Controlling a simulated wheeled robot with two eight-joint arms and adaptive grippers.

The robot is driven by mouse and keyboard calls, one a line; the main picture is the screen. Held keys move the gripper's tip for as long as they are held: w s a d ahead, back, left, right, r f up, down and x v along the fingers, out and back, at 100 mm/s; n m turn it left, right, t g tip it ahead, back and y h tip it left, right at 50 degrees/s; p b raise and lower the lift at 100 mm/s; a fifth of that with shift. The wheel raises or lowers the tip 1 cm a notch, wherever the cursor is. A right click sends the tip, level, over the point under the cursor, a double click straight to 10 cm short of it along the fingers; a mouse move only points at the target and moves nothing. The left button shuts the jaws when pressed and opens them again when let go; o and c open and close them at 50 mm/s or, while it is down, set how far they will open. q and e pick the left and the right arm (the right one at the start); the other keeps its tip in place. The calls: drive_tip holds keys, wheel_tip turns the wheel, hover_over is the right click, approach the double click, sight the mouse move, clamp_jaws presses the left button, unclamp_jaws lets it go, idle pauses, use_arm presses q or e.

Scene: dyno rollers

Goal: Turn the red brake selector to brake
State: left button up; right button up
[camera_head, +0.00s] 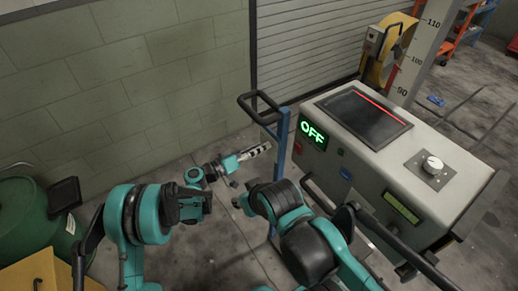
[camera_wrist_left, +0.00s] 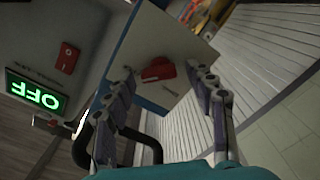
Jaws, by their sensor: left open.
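The red brake selector (camera_wrist_left: 158,69) shows in the left wrist view as a red handle on a pale grey panel (camera_wrist_left: 178,42) with a blue edge. In the head view it is hidden. My left gripper (camera_head: 262,150) is near the far left side of the machine in the head view. In the left wrist view its two fingers (camera_wrist_left: 162,76) are spread, and the selector appears in the gap between them, apparently beyond the tips. Nothing is held.
The grey machine cabinet (camera_head: 398,181) has a green OFF display (camera_head: 312,131), a dark screen and a white knob (camera_head: 432,164). A black handle (camera_head: 258,105) juts out near my left gripper. A block wall and shutter stand behind. A green drum (camera_head: 22,222) stands left.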

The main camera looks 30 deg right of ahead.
use_arm(q)
drive_tip(key=c, duration=1.2)
drive_tip(key=shift+o, duration=0.2)
drive_tip(key=shift+n, duration=0.3)
drive_tip(key=n, duration=1.7)
drive_tip(key=shift+w+f, duration=0.15)
drive_tip(key=shift+f, duration=0.2)
